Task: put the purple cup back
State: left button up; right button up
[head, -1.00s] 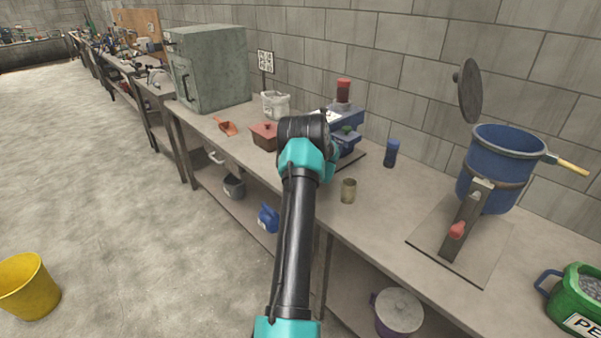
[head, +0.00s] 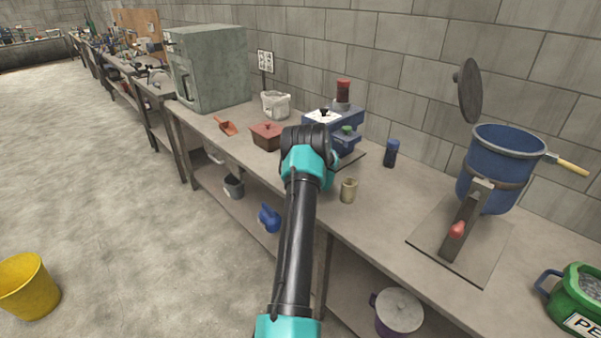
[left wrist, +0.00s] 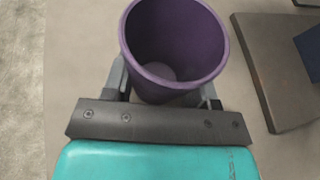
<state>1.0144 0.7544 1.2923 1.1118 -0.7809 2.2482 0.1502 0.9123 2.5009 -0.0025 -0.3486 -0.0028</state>
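The purple cup (left wrist: 200,45) shows in the left wrist view, upright, with its open mouth and empty inside towards the camera. My left gripper (left wrist: 163,85) has one finger on each side of the cup and looks shut on it; the cup's wall hides part of the fingers, most of all the right one. I cannot tell whether the cup's base touches the table. In the head view my left arm hides the cup and the gripper. My right gripper is in neither view.
The workbench (head: 385,212) carries a tan cup (head: 349,190), a blue canister (head: 391,153), a red-brown lidded box (head: 267,136) and a blue machine (head: 350,118). A dark slab (left wrist: 268,70) lies right of the cup. A blue pot (head: 500,160) stands at right.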

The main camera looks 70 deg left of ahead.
pick_arm(q)
jog(key=o, duration=0.4)
jog(key=shift+o, duration=0.2)
jog(key=shift+r, duration=0.15)
jog(key=v, duration=1.2)
